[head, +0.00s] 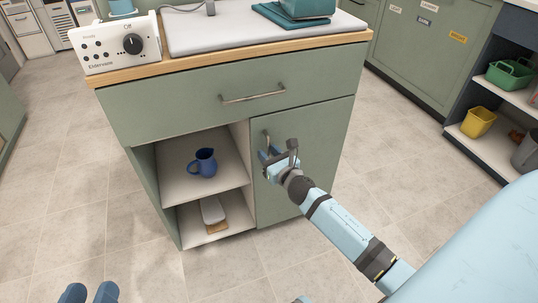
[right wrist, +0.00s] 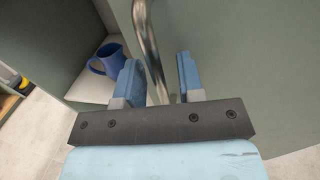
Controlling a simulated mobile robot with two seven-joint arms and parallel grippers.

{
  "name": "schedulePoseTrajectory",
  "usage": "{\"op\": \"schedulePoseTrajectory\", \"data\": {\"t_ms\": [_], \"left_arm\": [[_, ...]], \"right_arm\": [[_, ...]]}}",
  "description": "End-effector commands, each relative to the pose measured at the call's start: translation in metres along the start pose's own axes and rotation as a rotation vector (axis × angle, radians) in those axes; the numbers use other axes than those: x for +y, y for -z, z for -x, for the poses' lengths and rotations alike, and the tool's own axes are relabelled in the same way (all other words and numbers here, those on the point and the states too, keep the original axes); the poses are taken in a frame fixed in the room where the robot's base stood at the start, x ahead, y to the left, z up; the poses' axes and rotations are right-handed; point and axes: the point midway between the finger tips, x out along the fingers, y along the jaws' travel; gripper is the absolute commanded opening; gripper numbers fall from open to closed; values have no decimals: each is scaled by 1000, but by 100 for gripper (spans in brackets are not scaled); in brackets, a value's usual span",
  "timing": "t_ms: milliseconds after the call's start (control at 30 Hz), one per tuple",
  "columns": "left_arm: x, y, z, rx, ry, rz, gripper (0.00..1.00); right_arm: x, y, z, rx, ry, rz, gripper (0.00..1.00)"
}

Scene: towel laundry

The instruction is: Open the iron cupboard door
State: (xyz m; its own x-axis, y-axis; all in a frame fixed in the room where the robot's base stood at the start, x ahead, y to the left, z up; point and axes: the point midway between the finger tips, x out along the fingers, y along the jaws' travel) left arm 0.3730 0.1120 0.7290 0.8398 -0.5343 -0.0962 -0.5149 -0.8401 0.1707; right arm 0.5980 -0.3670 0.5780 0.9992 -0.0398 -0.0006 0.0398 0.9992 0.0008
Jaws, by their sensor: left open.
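The green cupboard door (head: 318,150) is at the lower right of the cabinet and looks shut, flush with its frame. Its vertical metal handle (head: 267,141) is near the door's left edge. My right gripper (head: 268,154) is at this handle. In the right wrist view the handle (right wrist: 149,45) runs down between the two spread blue fingers of the gripper (right wrist: 160,82). I see a gap on both sides of the bar, and no clear contact. My left gripper (head: 88,293) is open and empty, low at the left, away from the cabinet, only its fingertips showing.
Open shelves left of the door hold a blue jug (head: 203,162) and a grey-white item (head: 212,209) below. A drawer (head: 240,95) with a bar handle is above. A white control box (head: 115,44) stands on top. Floor (head: 100,215) before the cabinet is clear.

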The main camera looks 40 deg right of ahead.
Motion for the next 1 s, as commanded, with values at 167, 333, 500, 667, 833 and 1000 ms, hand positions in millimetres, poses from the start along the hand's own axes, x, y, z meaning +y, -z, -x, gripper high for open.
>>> {"op": "schedulePoseTrajectory", "data": {"t_ms": [167, 333, 500, 667, 833, 1000], "left_arm": [[0, 1, 0, 2, -1, -1, 50], [0, 1, 1, 3, -1, -2, 50], [0, 1, 1, 3, -1, -2, 50], [1, 2, 1, 2, -2, -1, 50], [2, 4, 1, -2, -4, 7, 50], [3, 3, 2, -15, -5, 28, 50]], "right_arm": [[0, 0, 0, 0, 0, -1, 35], [0, 0, 0, 0, 0, -1, 0], [0, 0, 0, 0, 0, -1, 0], [0, 0, 5, 0, -16, 0, 0], [1, 0, 24, 3, -76, 2, 0], [-1, 0, 58, 5, -188, 4, 0]]}}
